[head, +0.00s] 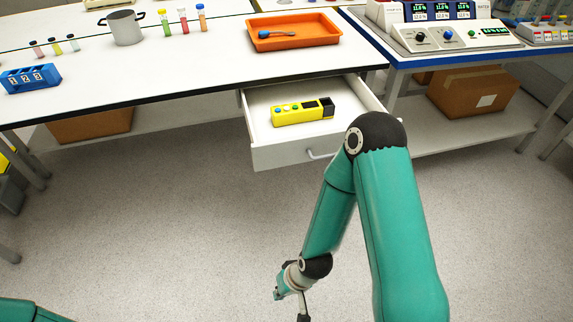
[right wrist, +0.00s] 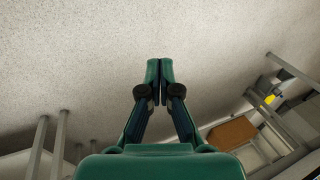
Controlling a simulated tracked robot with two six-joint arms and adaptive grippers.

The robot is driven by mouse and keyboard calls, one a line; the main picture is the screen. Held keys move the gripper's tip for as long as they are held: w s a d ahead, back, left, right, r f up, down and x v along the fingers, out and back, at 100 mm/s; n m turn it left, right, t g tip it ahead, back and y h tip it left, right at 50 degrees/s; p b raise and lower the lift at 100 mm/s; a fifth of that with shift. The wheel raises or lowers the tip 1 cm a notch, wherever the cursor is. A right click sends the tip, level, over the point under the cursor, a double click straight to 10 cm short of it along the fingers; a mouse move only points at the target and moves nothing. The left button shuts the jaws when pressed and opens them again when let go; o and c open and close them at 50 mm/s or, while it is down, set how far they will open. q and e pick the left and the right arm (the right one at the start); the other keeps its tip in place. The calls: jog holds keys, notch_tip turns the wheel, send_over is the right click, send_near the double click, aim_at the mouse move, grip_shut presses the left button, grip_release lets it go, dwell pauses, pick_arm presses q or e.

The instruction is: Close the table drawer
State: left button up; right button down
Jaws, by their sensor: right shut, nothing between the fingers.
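The white table drawer (head: 275,153) is pulled out from under the front edge of the white table (head: 215,75) in the head view. A grey bar handle is on its front, partly hidden by my right arm. A yellow device with coloured buttons (head: 300,112) lies in the drawer. My right gripper (head: 290,294) hangs low in front of the drawer, apart from it, above the floor. In the right wrist view its fingers (right wrist: 160,72) are together and empty, over bare floor. My left gripper is out of view; only part of my left arm shows at the bottom left.
On the table are an orange tray (head: 294,42) with a blue spoon, a grey pot (head: 126,29), several colour-capped tubes and a blue rack (head: 30,78). Cardboard boxes (head: 472,92) stand on low shelves. The floor before the drawer is clear.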

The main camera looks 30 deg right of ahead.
jog(key=w+d+m+t+h+b, duration=0.1)
jog(key=w+d+m+t+b, duration=0.3)
jog(key=w+b, duration=0.6)
jog(key=m+t+h+b, duration=0.7)
jog(key=m+t+b, duration=0.6)
jog(key=b, duration=0.8)
send_near(284, 155)
jog(key=shift+m+g, duration=0.4)
jog(key=shift+g, duration=0.3)
jog(key=x, duration=0.2)
jog(key=b+x, duration=0.1)
jog(key=x, duration=0.1)
jog(key=r+b+x, duration=0.1)
jog(key=x, duration=0.1)
jog(key=shift+w+r, duration=0.1)
jog(key=shift+w, duration=0.05)
jog(key=shift+w+d, duration=0.15)
jog(key=shift+w, duration=0.25)
jog(key=shift+w, duration=0.1)
